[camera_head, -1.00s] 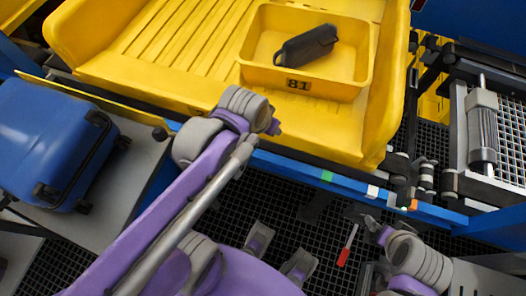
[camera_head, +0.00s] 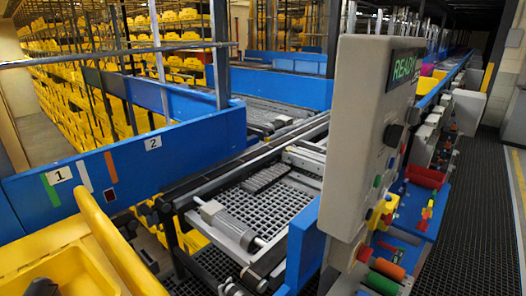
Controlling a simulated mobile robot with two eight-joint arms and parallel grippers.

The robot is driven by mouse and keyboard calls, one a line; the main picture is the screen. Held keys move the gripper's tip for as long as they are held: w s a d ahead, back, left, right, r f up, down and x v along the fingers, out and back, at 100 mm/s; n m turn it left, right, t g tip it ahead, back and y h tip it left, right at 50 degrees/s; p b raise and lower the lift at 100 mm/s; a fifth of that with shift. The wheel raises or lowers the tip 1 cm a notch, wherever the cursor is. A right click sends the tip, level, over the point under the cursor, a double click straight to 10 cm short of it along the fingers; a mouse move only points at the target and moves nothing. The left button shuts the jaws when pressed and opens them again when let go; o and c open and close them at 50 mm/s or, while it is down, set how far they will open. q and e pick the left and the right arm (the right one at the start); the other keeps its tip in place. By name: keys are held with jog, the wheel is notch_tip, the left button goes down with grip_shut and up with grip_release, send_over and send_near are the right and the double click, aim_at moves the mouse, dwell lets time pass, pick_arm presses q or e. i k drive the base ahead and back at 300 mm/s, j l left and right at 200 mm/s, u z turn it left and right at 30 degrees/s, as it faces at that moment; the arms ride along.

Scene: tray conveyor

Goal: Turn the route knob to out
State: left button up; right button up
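A grey control box (camera_head: 358,110) stands upright right of centre, with a lit green display reading READY (camera_head: 404,67) at its top. A black knob (camera_head: 393,134) sticks out from its right-hand face below the display; this looks like the route knob. The face is seen at a steep slant, so I cannot read labels or tell where the knob points. Below the knob are small blue, red and green buttons, and lower down a red and yellow button (camera_head: 386,216). Neither of my grippers is in view.
A yellow tray (camera_head: 110,255) is at the lower left. Blue side walls (camera_head: 130,165) carry signs 1 and 2. A conveyor section with a grid (camera_head: 270,205) lies left of the box. Red, orange and green rollers (camera_head: 388,268) sit below it. A dark grated walkway (camera_head: 470,200) runs along the right.

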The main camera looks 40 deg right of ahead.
aim_at(393, 134)
jog(key=z, duration=2)
